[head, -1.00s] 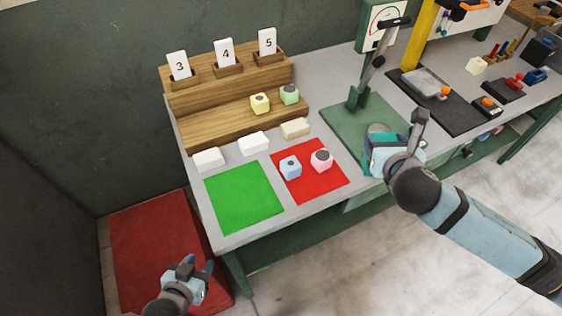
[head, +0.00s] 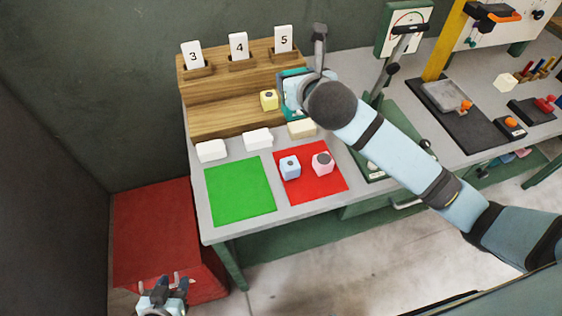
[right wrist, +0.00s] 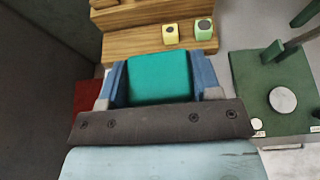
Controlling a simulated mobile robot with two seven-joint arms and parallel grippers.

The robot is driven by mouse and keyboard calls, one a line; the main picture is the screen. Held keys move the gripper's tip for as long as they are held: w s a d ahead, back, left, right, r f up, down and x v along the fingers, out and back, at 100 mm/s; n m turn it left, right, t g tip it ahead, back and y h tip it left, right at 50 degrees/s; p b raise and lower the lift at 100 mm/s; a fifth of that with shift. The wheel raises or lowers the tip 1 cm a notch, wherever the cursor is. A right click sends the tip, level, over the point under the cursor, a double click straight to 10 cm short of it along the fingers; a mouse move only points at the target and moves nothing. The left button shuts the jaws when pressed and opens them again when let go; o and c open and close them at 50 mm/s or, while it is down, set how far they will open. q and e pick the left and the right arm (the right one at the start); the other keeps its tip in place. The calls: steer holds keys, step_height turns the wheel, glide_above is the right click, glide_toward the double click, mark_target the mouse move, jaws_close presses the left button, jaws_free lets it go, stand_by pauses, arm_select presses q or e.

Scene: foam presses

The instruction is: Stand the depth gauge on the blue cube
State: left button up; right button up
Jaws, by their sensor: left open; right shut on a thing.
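The blue cube (head: 290,168), with a dark spot on top, sits on the red mat (head: 318,191) beside a pink cube (head: 322,163). My right gripper (right wrist: 158,60) is shut on a teal block (right wrist: 158,88); its teal edge also shows in the head view (head: 288,74). It is held up near the right end of the wooden shelf, apart from the blue cube. I cannot tell whether this block is the depth gauge; nothing else in view is clearly one. My left gripper (head: 169,283) is open and empty, low over the red box at bottom left.
The stepped wooden shelf (head: 225,113) holds number cards, a yellow cube (head: 269,100) and a green cube (right wrist: 203,30). Pale blocks (head: 258,138) line its front. The green mat (head: 239,190) is bare. A green press (right wrist: 300,85) stands to the right.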

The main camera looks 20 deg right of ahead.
steer(key=shift+w+a, duration=0.1)
steer(key=shift+a, duration=0.1)
step_height(320, 180, down, 20)
steer(key=shift+a+r, duration=0.1)
stand_by(0.4)
steer(key=o, duration=1)
